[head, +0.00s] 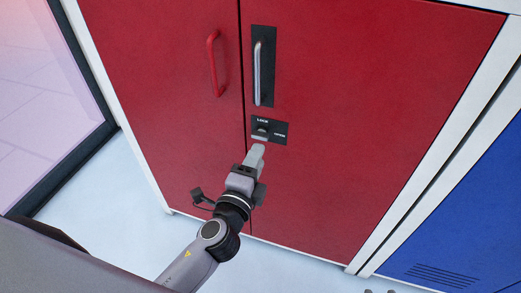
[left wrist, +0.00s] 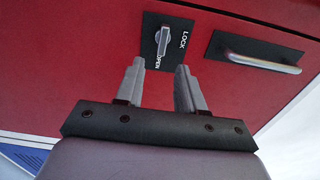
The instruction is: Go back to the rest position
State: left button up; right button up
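My left gripper (head: 259,150) is just in front of the red cabinet door (head: 350,110), below the lock plate (head: 281,127). In the left wrist view its two fingers (left wrist: 160,85) stand apart with nothing between them. The grey lock knob (left wrist: 163,41) lies beyond the fingertips, apart from them as far as I can tell, with its lever lined up toward the word OPEN. In the head view the gripper comes close below the knob. Two small grey tips (head: 380,291) at the bottom edge may be my right gripper, but too little shows.
A silver handle (head: 257,73) sits above the lock plate. A red handle (head: 214,62) is on the left door (head: 165,90). Both doors look closed. A blue cabinet (head: 465,220) stands at the right, a dark-framed glass panel (head: 45,90) at the left. Pale floor (head: 100,200) is clear.

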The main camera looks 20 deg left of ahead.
pick_arm(q)
jog(key=shift+s, duration=0.5)
jog(key=s+a+f+n+g+h, duration=0.1)
jog(key=s+a+f+n+g, duration=0.1)
jog(key=s+f+n+g, duration=0.4)
jog(key=s+a+f+n+g+h, duration=0.1)
jog(key=s+a+f+n, duration=0.1)
jog(key=s+f+n, duration=0.7)
notch_tip(320, 180, up, 16)
jog(key=s+a+n+p, duration=0.1)
jog(key=s+a+p, duration=0.1)
jog(key=p, duration=1.7)
jog(key=shift+s+r+g, duration=0.15)
jog(key=shift+s+g, duration=0.1)
jog(key=shift+g, duration=0.05)
pick_arm(e)
notch_tip(320, 180, up, 15)
jog(key=s+d, duration=0.1)
jog(key=d, duration=0.1)
jog(key=shift+s+h, duration=0.25)
jog(key=shift+h, duration=0.05)
jog(key=shift+r, duration=0.25)
